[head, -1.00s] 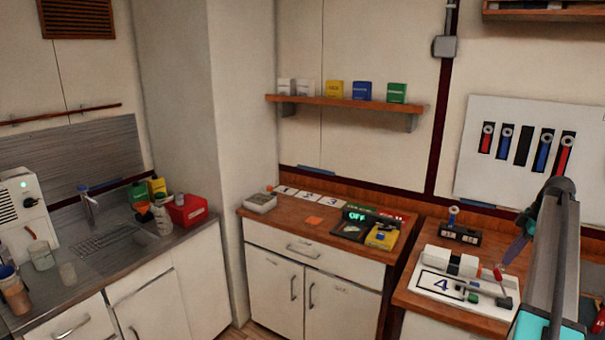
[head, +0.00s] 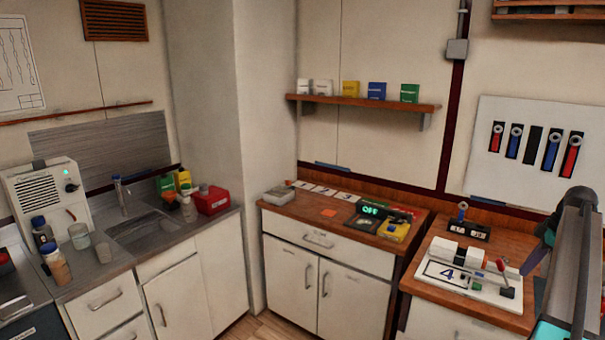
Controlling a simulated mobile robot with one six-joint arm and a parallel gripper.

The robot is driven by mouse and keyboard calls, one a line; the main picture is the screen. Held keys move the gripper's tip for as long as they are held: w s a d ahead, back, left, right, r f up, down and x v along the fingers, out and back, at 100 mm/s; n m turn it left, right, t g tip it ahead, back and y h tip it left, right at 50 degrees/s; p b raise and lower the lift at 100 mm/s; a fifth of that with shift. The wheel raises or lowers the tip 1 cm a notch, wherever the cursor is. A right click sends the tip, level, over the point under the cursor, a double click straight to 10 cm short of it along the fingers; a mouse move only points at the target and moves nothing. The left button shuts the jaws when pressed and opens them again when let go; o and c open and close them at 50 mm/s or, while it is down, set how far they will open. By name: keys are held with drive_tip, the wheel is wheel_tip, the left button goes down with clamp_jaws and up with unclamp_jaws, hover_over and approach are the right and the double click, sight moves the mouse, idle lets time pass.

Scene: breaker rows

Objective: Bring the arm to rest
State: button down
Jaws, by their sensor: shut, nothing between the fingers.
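My arm (head: 568,262) rises along the right edge in the head view. My gripper (head: 533,262) shows only as a small dark, purplish part at the left side of the arm. Its fingers are shut with nothing seen between them. It appears in front of the right counter, apart from the white board (head: 430,279) marked 4; its exact height and distance cannot be told. The arm link hides much of the gripper.
The right wooden counter (head: 431,250) carries the board with a red-knobbed lever (head: 501,265) and a dark block (head: 462,231). The middle counter (head: 285,209) holds a lit OFF display (head: 371,210). A wall panel (head: 482,180) has red and blue breakers. Floor (head: 262,328) is clear.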

drive_tip(key=w+a+f+m+g, duration=0.1)
drive_tip(key=w+a+f+m, duration=0.1)
drive_tip(key=a+f, duration=1)
drive_tip(key=w+a+f+m, duration=0.25)
drive_tip(key=a+f, duration=0.55)
drive_tip(key=a, duration=0.8)
drive_tip(key=s+a+f+m+h, duration=0.1)
drive_tip(key=s+a+f, duration=0.25)
drive_tip(key=a, duration=0.45)
drive_tip(key=s+a+f+m+g, duration=0.1)
drive_tip(key=s+a+f+m, duration=0.15)
drive_tip(key=a+f, duration=0.35)
drive_tip(key=s+a+f+m+h, duration=0.1)
drive_tip(key=s+a+f, duration=0.3)
drive_tip(key=a, duration=0.5)
drive_tip(key=s+a+f, duration=0.3)
drive_tip(key=s+a, duration=0.2)
drive_tip(key=s+f+g+b, duration=0.1)
drive_tip(key=s+f+g, duration=0.2)
drive_tip(key=s+f, duration=0.7)
drive_tip(key=s+f+g+b, duration=0.1)
drive_tip(key=s+f+g, duration=0.1)
drive_tip(key=s+f, duration=0.8)
drive_tip(key=s, duration=0.5)
drive_tip(key=shift+m+g, duration=0.4)
drive_tip(key=shift+s, duration=0.1)
